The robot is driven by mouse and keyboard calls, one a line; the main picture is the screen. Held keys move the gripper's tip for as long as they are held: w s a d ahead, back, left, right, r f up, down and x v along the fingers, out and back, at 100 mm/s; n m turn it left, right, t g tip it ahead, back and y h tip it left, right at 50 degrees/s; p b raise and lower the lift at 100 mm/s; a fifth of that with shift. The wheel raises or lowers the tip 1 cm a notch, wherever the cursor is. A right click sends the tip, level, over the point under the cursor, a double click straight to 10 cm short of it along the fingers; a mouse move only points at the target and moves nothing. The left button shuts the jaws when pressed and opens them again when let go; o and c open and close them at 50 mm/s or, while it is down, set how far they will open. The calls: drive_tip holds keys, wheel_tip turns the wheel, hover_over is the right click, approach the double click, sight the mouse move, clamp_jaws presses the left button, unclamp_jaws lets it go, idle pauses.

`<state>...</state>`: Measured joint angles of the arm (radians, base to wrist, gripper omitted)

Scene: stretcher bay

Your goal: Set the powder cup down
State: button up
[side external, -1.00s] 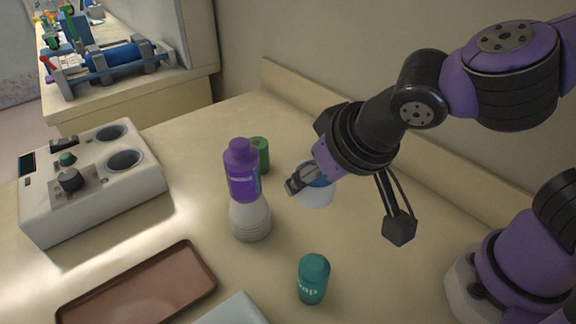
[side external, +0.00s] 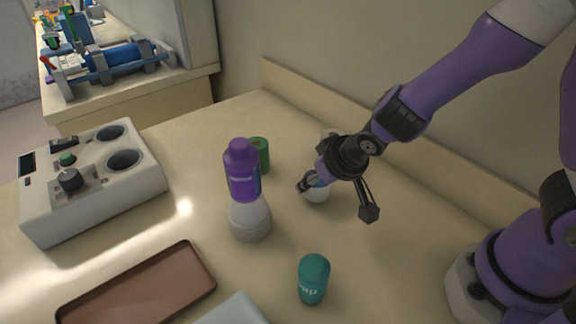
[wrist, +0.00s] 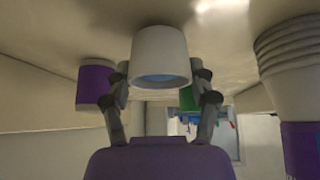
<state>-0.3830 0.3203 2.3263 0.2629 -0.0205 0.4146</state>
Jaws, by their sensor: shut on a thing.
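The powder cup (side external: 318,194) is small and white, with blue showing inside its mouth. My gripper (side external: 311,183) is shut on it, and the side view partly hides the cup behind the finger. In the wrist view, which looks upside down, the cup (wrist: 160,50) sits between the two fingers (wrist: 163,82). The cup looks upright and very close to the tabletop (side external: 400,250); I cannot tell whether its base touches.
Left of the cup stand a purple-topped white ribbed bottle (side external: 247,218) and a green can (side external: 260,154). A teal bottle (side external: 313,280) and a brown tray (side external: 140,290) are nearer the front. A white device (side external: 95,185) stands at left. The table right of the cup is clear.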

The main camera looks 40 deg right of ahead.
drive_tip(key=shift+f, duration=0.25)
drive_tip(key=shift+f, duration=0.15)
drive_tip(key=o, duration=1.1)
